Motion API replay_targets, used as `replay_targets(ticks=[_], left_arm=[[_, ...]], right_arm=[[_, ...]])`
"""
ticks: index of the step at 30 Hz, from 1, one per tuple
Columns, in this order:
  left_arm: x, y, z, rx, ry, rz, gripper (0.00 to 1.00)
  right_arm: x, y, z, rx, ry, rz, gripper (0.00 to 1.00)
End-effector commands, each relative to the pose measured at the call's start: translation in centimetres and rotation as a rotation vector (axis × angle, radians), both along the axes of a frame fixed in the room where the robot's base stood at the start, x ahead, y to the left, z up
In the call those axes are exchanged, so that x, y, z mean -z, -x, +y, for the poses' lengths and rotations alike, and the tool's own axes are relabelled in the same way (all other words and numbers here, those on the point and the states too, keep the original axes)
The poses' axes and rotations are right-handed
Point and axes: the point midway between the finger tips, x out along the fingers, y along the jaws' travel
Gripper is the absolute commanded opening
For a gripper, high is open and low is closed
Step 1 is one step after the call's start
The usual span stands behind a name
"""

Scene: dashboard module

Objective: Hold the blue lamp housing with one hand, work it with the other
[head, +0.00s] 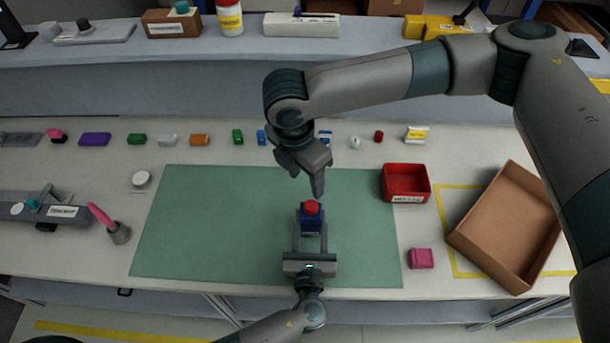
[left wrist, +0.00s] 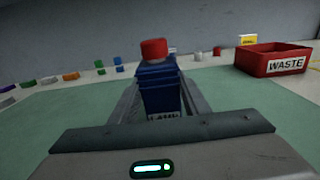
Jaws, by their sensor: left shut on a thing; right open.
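The blue lamp housing (head: 312,221) has a red round top (head: 312,207) and stands upright over the green mat (head: 190,220). My left gripper (head: 311,228) is shut on the housing from the front side. In the left wrist view the blue housing (left wrist: 160,88) sits between the two fingers, with the red top (left wrist: 154,50) above it and a partly hidden label low on its face. My right gripper (head: 304,178) is open and empty, just above and behind the red top in the head view, apart from it. Its fingers point down.
A red waste bin (head: 407,199) and a pink block (head: 421,259) stand to the right, with a brown open box (head: 505,227) beyond. Several small coloured parts line the back of the table. The mat's left half is clear.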

Motion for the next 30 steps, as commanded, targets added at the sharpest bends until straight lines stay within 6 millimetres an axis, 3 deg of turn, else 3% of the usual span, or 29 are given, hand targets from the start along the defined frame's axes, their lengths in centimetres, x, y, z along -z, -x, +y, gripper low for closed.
replay_targets(ticks=[8,14,30], left_arm=[[0.1,0.0,0.0,0.001,0.0,0.001,0.06],[0.1,0.0,0.0,0.001,0.0,0.001,0.06],[0.0,0.0,0.0,0.001,0.0,0.001,0.06]], right_arm=[[0.3,0.0,0.0,0.0,-0.002,0.001,0.49],[1.8,-0.1,-0.2,0.0,-0.001,0.003,0.49],[9.6,-1.0,-1.0,0.001,-0.002,0.001,0.49]])
